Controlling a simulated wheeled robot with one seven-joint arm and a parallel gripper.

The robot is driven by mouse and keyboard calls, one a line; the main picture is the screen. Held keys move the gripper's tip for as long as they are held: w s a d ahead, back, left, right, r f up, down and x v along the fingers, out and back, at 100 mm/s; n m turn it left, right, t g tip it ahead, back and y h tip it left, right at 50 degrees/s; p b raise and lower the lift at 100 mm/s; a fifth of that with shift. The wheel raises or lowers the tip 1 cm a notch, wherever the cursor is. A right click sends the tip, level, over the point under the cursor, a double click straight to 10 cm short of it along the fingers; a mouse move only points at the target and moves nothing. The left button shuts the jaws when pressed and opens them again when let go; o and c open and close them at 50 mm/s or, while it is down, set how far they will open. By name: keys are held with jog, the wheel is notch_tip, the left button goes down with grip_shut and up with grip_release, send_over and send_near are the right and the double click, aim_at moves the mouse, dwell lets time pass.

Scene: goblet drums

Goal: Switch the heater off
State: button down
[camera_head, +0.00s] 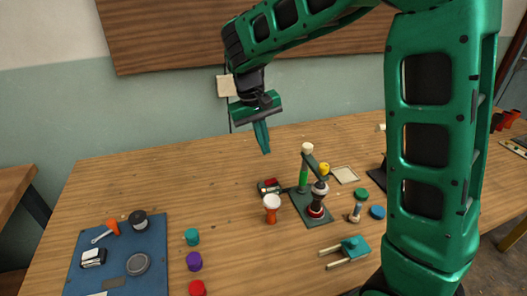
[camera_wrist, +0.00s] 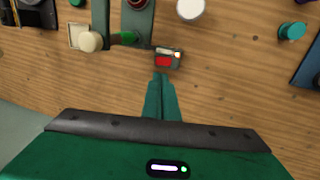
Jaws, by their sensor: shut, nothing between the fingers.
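A small dark box with a red switch (camera_head: 269,186) stands on the table at the left edge of the press-like stand (camera_head: 313,208). In the wrist view the red switch (camera_wrist: 164,61) faces me, with a small bright spot beside it on the box. I cannot tell which way the switch is tipped. No part is clearly marked as a heater. My gripper (camera_head: 265,151) is shut and empty, pointing down above and behind the box. In the wrist view its fingertips (camera_wrist: 161,77) appear just below the box; the gap is hard to judge.
An orange goblet drum with a white top (camera_head: 271,208) stands close in front of the box. Teal (camera_head: 192,237), purple (camera_head: 194,261) and red (camera_head: 197,288) pieces stand left of it. A blue mat (camera_head: 150,260) holds tools. The table behind the box is clear.

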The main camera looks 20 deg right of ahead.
aim_at(273, 181)
jog(key=x, duration=1.2)
